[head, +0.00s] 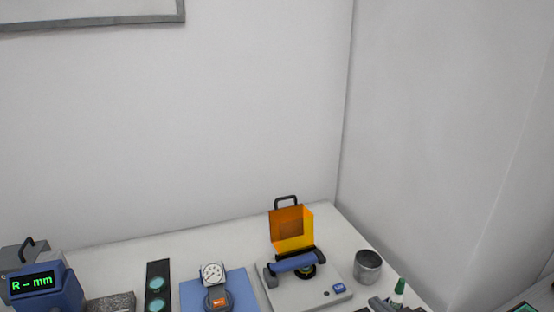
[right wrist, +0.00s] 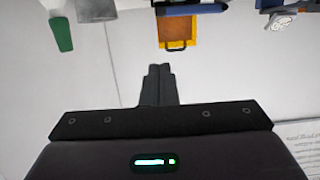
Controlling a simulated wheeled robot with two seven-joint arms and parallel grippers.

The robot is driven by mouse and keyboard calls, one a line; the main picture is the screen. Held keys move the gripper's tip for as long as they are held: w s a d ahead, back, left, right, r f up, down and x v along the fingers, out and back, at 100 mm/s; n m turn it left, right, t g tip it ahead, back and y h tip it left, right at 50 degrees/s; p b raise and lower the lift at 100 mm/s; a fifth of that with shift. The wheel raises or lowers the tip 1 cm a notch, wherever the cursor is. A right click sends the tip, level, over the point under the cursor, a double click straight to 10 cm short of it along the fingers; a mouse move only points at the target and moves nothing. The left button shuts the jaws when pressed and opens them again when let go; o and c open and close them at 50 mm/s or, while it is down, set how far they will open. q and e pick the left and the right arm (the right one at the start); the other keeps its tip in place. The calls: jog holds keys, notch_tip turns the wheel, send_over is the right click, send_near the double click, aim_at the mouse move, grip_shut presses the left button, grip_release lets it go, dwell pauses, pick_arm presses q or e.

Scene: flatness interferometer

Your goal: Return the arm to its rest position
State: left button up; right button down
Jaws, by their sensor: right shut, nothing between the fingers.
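The orange shield also shows in the right wrist view (right wrist: 178,32). My left gripper is not in view.
Left of the instrument are a dial gauge (head: 212,273) at a blue plate (head: 240,287), a black holder (head: 157,267) with green discs, and a blue readout (head: 50,292). Walls bound the bench.

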jog(key=s+a+f+m+g+h, duration=0.1)
jog(key=s+f+g+h, duration=0.3)
jog(key=s, duration=0.6)
jog(key=s+a+f+m+g+h, duration=0.1)
jog(key=s+a+f+g, duration=0.15)
jog(key=s+g, duration=0.6)
jog(key=s+d+f+b, duration=0.1)
jog(key=s+f, duration=0.2)
jog(key=f, duration=2.9)
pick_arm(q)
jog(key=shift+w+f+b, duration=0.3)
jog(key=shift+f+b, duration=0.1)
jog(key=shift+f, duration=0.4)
pick_arm(e)
jog(key=s+d+f, duration=0.1)
jog(key=s+f, duration=0.8)
jog(key=s+d+f, duration=0.2)
jog(key=s+f, duration=0.7)
jog(key=s, duration=0.1)
jog(key=shift+s+d+f+g, duration=0.15)
jog(key=shift+s+d+g, duration=0.15)
jog(key=shift+g, duration=0.05)
jog(key=c, duration=2.1)
grip_release()
jog(key=shift+c, duration=0.2)
